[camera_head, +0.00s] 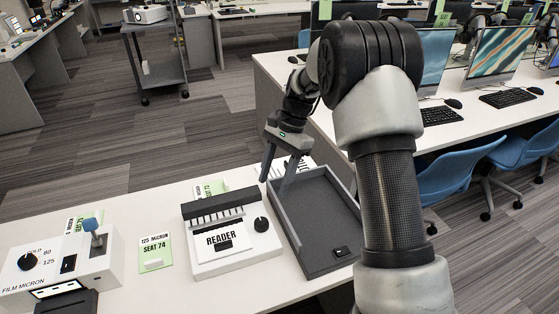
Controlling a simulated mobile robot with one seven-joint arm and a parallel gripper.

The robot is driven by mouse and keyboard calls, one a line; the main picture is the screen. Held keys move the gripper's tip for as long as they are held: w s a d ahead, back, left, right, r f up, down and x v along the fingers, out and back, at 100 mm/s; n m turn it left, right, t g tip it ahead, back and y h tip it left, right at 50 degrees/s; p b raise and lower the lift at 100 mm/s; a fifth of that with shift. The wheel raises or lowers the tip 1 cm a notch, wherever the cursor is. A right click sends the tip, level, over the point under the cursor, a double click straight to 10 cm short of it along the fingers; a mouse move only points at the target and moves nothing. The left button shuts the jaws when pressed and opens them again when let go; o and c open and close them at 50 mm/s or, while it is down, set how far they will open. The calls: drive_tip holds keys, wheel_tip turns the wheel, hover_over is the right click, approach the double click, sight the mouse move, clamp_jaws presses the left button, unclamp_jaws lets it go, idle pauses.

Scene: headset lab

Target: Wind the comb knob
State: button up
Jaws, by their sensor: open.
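The white comb machine (233,258) stands on the front table, with a row of dark comb teeth (217,218) along its back and a sheet or label reading READER on it. A black round knob (261,224) with a light pointer mark sits at its right side; I take this as the comb knob. My gripper (275,183) is open, its two dark fingers pointing down, behind and a little right of the knob, near the grey tray's back left corner. It is apart from the knob and nothing shows between its fingers.
A grey open tray (297,232) stands right of the machine, with a small black item (341,252) in it. A film micron box (98,262) with a lever is at left. A green-and-white SEAT 74 card (154,254) lies between. Monitors (500,55) stand on the desk behind.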

drive_tip(key=v, duration=0.5)
idle(0.4)
